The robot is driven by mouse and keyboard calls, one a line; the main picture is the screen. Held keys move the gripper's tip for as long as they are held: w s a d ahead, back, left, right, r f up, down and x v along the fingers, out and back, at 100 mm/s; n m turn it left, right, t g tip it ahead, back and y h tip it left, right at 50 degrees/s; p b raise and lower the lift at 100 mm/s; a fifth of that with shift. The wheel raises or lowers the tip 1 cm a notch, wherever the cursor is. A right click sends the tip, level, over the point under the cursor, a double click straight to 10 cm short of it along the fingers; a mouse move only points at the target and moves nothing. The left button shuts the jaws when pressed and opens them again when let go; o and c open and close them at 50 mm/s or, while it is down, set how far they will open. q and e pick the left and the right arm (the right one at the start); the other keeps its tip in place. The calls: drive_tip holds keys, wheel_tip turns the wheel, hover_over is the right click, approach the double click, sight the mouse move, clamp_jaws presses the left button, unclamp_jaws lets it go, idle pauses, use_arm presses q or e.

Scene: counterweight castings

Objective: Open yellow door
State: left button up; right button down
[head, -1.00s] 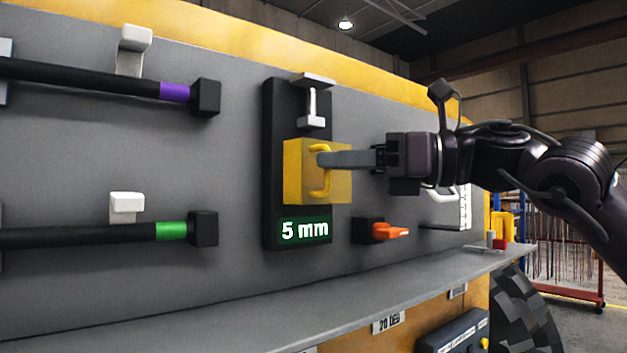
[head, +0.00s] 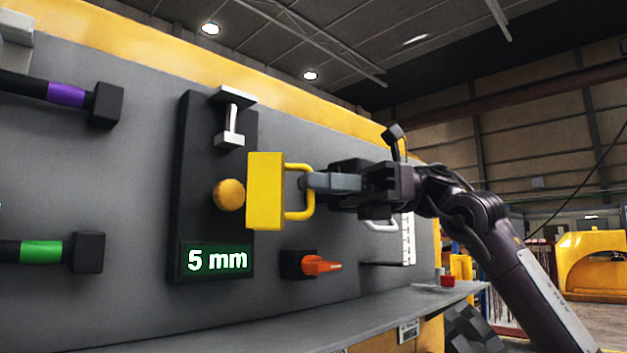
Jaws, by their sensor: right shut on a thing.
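The yellow door (head: 264,191) is a small square plate with a yellow loop handle (head: 305,214) on its right side. It stands out from the black panel (head: 195,140) and is turned partly toward edge-on. A round yellow knob (head: 229,194) shows on the panel to the left of the door. My right gripper (head: 309,182) reaches in from the right and is shut on the handle. The fingertips partly hide the handle's middle. My left gripper is not in view.
A white clamp (head: 231,120) sits above the door, and a green-lit "5 mm" display (head: 217,260) below it. An orange lever (head: 318,265) sticks out at lower right. A grey shelf (head: 400,308) runs below. Black bars with purple and green bands are at left.

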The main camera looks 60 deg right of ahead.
drive_tip(key=shift+d+r, duration=0.1)
drive_tip(key=shift+d, duration=1.1)
drive_tip(key=c, duration=1.9)
unclamp_jaws()
drive_tip(key=o, duration=0.3)
drive_tip(key=shift+w, duration=0.2)
drive_tip(key=shift+o, duration=0.4)
drive_tip(key=shift+w+a, duration=0.2)
drive_tip(key=shift+w, duration=0.15)
drive_tip(key=b+v, duration=0.1)
drive_tip(key=v, duration=0.7)
